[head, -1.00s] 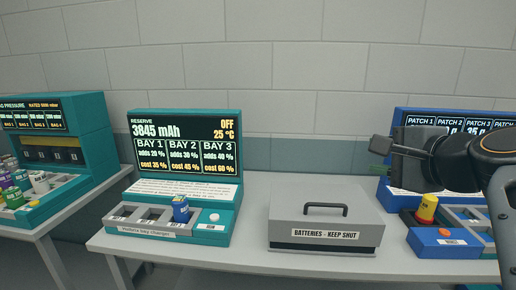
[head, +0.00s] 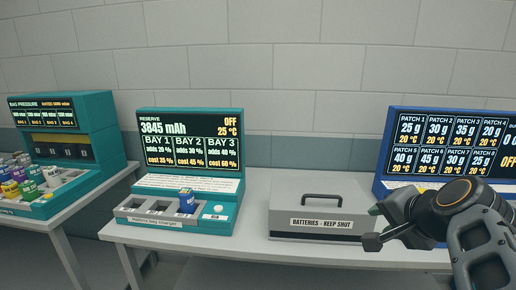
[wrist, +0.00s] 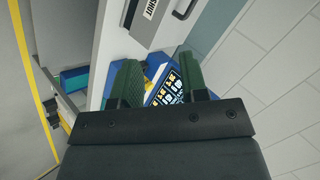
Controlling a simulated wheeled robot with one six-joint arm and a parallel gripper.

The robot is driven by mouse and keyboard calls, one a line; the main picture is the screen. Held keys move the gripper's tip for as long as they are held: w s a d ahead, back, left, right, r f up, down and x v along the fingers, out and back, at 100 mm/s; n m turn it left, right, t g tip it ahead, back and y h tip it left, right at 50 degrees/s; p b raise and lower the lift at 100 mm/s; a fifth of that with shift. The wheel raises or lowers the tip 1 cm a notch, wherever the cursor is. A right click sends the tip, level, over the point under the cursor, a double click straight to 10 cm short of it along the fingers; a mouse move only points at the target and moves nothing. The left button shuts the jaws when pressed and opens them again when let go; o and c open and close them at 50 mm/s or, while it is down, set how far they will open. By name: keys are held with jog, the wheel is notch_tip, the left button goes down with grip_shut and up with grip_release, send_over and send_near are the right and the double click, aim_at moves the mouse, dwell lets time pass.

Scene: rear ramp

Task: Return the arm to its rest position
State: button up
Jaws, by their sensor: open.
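My gripper (head: 374,226) is at the right of the head view, in front of the blue patch console (head: 388,150) and near the right end of the grey battery case. It is open, with nothing visible between its fingers. My arm hides the lower part of the console. In the wrist view, the two green-padded fingers of my gripper (wrist: 158,75) stand apart, with part of the blue console's screen (wrist: 175,85) showing behind them.
The grey battery case (head: 320,223) is closed on the grey table (head: 260,255). The teal charger (head: 222,222) holds a blue battery (head: 186,201) in one bay. A teal bag-pressure station (head: 95,120) with several small containers stands at the left. A gap separates the two tables.

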jog(key=s+a+f+n+g+p, duration=0.2)
jog(key=s+a+f+n+g, duration=0.1)
jog(key=f, duration=0.4)
jog(key=s+a+f+n+g+h+p, duration=0.1)
jog(key=s+a+f+n+g, duration=0.2)
jog(key=a+f+n, duration=0.3)
jog(key=shift+s+f+n+p, duration=0.25)
jog(key=shift+f+n+p, duration=0.15)
jog(key=shift+f+n, duration=0.75)
jog(key=shift+a, duration=0.1)
